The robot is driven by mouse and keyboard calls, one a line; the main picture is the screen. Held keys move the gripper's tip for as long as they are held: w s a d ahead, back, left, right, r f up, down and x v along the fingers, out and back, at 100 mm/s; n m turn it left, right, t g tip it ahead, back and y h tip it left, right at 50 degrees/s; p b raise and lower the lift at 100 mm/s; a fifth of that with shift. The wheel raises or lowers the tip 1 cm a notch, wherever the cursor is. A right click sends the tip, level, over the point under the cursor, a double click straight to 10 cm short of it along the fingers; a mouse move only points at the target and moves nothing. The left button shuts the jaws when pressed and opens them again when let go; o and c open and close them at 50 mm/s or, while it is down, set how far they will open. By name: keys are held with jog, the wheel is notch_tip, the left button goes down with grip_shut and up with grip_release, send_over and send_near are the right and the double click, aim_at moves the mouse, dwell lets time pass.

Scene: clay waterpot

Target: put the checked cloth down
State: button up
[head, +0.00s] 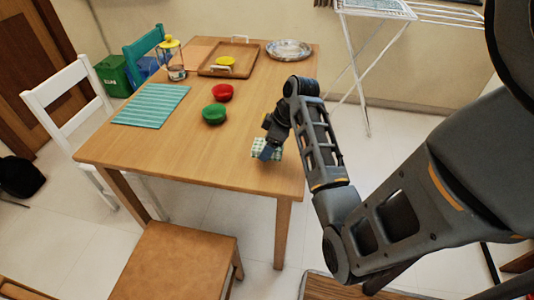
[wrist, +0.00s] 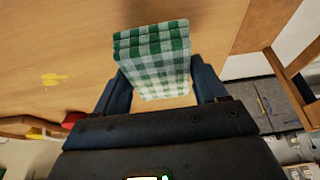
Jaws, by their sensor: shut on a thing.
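The checked cloth (wrist: 155,55) is a folded green and white bundle. In the wrist view it sits between the two blue fingers of my gripper (wrist: 162,92), which is shut on it. In the head view the cloth (head: 260,146) shows at the near right part of the wooden table (head: 170,160), partly hidden by my gripper (head: 269,152). I cannot tell whether the cloth touches the tabletop.
A green bowl (head: 214,114) and a red bowl (head: 222,92) stand mid-table. A striped teal mat (head: 152,104) lies left. A wooden tray (head: 212,70), a glass jar (head: 172,62) and a plate (head: 288,49) are at the back. The table's near middle is clear.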

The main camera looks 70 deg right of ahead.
jog(key=shift+w+a+f, duration=0.1)
jog(key=shift+f, duration=2.05)
jog(key=shift+f, duration=0.1)
jog(key=o, duration=1)
